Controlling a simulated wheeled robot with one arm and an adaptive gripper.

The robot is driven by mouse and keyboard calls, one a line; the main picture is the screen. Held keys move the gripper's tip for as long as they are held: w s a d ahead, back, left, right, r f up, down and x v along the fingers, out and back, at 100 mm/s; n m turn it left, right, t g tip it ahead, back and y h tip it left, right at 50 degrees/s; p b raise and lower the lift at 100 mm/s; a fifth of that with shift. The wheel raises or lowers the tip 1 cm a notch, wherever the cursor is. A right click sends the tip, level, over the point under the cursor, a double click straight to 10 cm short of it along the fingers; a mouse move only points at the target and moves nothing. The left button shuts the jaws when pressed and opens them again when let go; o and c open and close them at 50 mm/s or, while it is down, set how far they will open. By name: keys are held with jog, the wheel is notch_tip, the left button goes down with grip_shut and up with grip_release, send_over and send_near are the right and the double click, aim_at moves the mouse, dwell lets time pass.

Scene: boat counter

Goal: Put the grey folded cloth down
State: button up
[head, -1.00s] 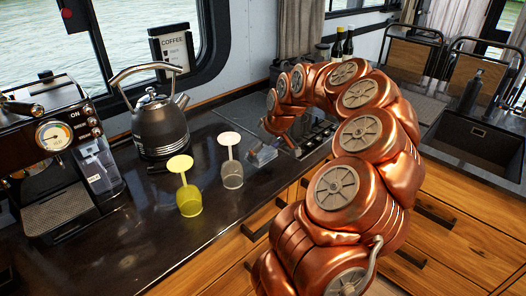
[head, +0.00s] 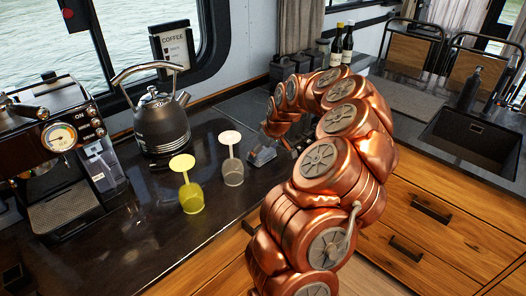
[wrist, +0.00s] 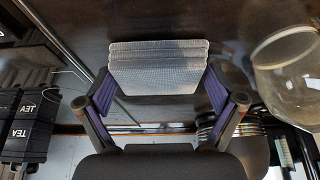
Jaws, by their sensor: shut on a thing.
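The grey folded cloth (wrist: 158,66) is a layered, ribbed pad in the wrist view. It sits between the purple-padded fingers of my gripper (wrist: 160,92), which is shut on it. A dark surface fills the space behind the cloth; whether the cloth touches it I cannot tell. In the head view my gripper (head: 263,156) is small and low over the counter (head: 120,240), right of the glasses. The cloth is hard to tell apart from the gripper there.
An upside-down clear glass (head: 231,165) stands close left of my gripper, and shows large in the wrist view (wrist: 288,75). An upside-down yellow glass (head: 190,190), kettle (head: 162,125) and coffee machine (head: 70,160) are further left. Tea canisters (wrist: 30,120) show in the wrist view.

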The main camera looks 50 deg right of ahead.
jog(key=shift+f, duration=0.1)
jog(key=o, duration=0.7)
jog(key=shift+r, duration=0.2)
jog(key=b+v, duration=0.3)
jog(key=v, duration=0.9)
jog(key=shift+b, duration=0.4)
